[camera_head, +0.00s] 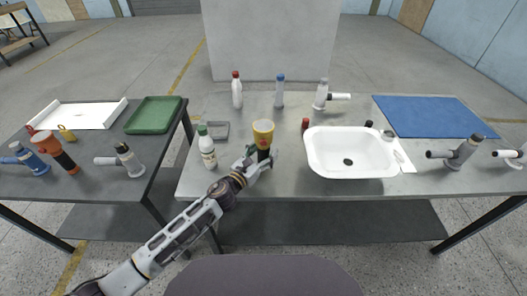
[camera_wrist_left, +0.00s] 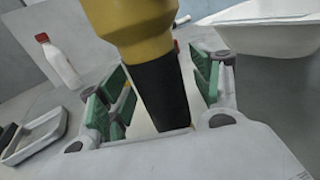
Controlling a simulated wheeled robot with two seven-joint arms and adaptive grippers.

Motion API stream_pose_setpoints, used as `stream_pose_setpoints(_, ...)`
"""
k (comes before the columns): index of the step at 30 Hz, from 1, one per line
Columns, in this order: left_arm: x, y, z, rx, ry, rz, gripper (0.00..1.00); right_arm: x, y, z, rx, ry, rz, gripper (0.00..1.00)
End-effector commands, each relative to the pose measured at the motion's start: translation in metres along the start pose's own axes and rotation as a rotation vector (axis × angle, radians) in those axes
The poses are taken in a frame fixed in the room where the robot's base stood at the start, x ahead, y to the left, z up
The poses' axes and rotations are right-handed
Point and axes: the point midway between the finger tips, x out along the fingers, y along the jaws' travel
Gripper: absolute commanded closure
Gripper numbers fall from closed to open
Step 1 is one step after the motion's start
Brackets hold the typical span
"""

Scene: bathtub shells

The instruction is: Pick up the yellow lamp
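The yellow lamp (camera_head: 263,130) stands upright on the middle table, with a wide yellow head and a black handle. My left gripper (camera_head: 259,160) is low at the lamp's handle, reaching in from the front left. In the left wrist view the black handle (camera_wrist_left: 160,92) is between the green-padded fingers (camera_wrist_left: 160,88) of my left gripper. Gaps show between the handle and the pads on both sides, so the gripper is open around it. The lamp's top is cut off in that view. My right gripper is not in view.
A white bottle with a green cap (camera_head: 207,148) stands just left of the lamp. A grey tray (camera_head: 218,139) lies behind that bottle. A white sink (camera_head: 352,172) is to the right, with a small red-topped item (camera_head: 305,125) by its corner. A blue mat (camera_head: 430,115) lies farther right.

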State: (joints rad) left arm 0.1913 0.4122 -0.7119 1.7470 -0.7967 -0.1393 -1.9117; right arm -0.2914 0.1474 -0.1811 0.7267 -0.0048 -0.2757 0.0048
Motion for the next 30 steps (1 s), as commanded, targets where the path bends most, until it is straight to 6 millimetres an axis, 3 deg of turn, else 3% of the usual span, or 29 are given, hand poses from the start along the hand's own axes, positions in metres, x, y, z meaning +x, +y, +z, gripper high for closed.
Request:
stream_pose_setpoints(1, 0.0, 0.0, 0.0, 0.0, 0.0, 0.0, 0.44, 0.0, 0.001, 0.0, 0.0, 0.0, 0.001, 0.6)
stream_pose_setpoints(12, 0.0, 0.0, 0.001, 0.0, -0.001, 0.0, 0.89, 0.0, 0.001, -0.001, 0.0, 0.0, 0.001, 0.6)
stream_pose_setpoints(22, 0.0, 0.0, 0.003, 0.001, -0.002, 0.0, 0.89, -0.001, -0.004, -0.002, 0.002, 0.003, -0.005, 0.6)
stream_pose_setpoints(30, 0.0, 0.001, 0.024, 0.005, -0.003, -0.001, 0.89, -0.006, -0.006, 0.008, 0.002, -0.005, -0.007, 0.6)
